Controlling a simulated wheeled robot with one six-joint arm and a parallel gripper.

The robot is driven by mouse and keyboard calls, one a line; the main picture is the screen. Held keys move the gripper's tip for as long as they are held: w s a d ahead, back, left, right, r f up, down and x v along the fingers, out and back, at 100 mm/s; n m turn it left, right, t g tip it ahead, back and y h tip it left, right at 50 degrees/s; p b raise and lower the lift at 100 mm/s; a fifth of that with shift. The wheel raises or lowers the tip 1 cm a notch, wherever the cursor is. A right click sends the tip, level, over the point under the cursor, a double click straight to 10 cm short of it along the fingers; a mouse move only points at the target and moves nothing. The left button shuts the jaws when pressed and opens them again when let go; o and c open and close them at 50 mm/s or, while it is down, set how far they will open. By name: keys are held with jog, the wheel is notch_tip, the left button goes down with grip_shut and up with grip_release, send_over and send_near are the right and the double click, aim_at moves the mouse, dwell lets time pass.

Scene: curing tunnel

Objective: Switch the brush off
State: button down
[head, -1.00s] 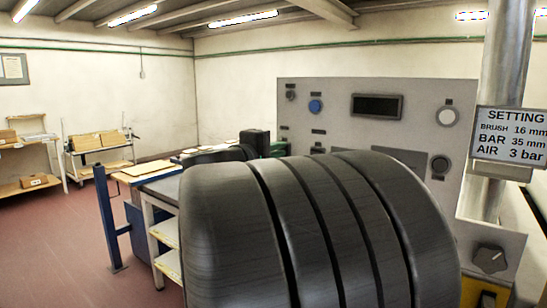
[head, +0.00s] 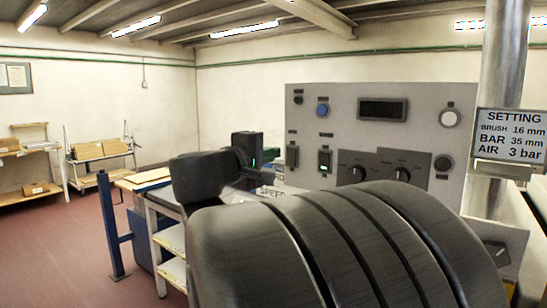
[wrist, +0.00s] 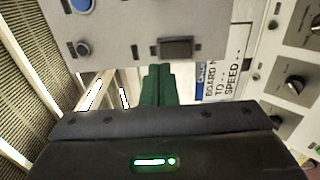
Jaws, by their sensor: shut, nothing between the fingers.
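A grey control panel (head: 340,105) faces me in the head view, also in the wrist view (wrist: 135,25). I cannot read which one is the brush switch. My gripper (head: 271,154) is left of these switches, partly hidden by its own dark body. In the wrist view its green fingers (wrist: 157,72) are shut and empty, pointing toward the panel's edge. A dark rectangular part (wrist: 176,47) is just right of the fingertips. I cannot tell any contact.
A setting sign (head: 511,135) hangs on a metal post (head: 507,60). A blue-legged table (head: 145,182) stands left. My large arm link covers the lower middle. Red floor at left is open.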

jog(key=b+v, duration=0.1)
jog(key=v, duration=0.7)
jog(key=shift+r, duration=0.35)
